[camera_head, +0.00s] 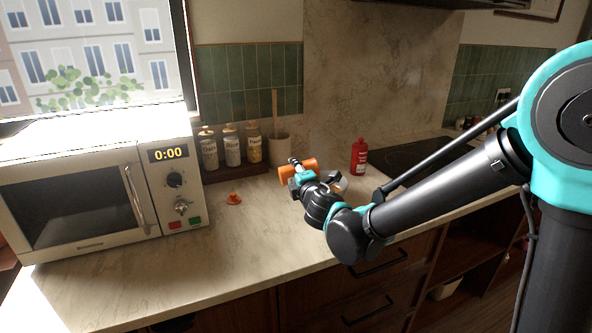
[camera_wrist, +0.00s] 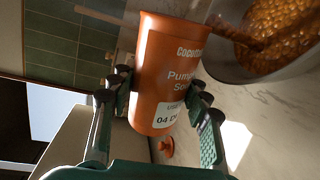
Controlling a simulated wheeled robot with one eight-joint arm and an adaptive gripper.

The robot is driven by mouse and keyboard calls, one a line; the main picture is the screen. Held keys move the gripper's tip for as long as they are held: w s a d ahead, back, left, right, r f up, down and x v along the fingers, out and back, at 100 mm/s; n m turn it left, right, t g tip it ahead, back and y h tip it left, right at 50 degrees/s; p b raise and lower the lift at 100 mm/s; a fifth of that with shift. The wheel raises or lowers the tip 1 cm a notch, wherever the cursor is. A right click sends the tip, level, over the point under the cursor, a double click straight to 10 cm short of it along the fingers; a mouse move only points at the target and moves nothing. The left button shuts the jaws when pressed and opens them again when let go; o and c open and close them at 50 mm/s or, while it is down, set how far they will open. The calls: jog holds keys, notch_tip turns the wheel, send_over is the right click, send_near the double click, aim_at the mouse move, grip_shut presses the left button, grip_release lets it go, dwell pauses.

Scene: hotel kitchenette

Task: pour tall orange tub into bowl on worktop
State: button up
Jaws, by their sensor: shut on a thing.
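My gripper (camera_head: 304,176) is shut on the tall orange tub (camera_head: 311,164), above the worktop (camera_head: 265,225). In the wrist view the tub (camera_wrist: 168,62) sits between the fingers (camera_wrist: 160,88), its label partly showing. The tub lies about on its side, mouth end near the bowl. The bowl (camera_head: 341,184) is partly hidden by my gripper in the head view. In the wrist view the bowl (camera_wrist: 214,58) holds many golden-brown pieces. A brown streak runs from near the tub's mouth to these pieces; I cannot tell whether it is falling contents.
A small orange lid (camera_head: 233,198) lies on the worktop, left of my gripper. A microwave (camera_head: 90,190) stands at the left. Several jars (camera_head: 232,150) and a utensil crock (camera_head: 279,150) stand at the back. A red bottle (camera_head: 359,157) stands behind the bowl, near a dark hob (camera_head: 405,155).

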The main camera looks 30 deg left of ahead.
aim_at(305, 162)
jog(key=r+m, duration=0.1)
jog(key=m, duration=0.1)
jog(key=w+d+r+m, duration=0.1)
jog(key=shift+r+m+y, duration=0.35)
jog(key=shift+m+y, duration=0.05)
jog(key=shift+w+d+r+m+g+y, duration=0.2)
jog(key=shift+d+r+m, duration=0.15)
jog(key=shift+m, duration=0.35)
jog(key=shift+w+d+r+m+g+y, duration=0.1)
jog(key=shift+w+d+r+m, duration=0.15)
jog(key=shift+m, duration=0.45)
jog(key=shift+r, duration=0.1)
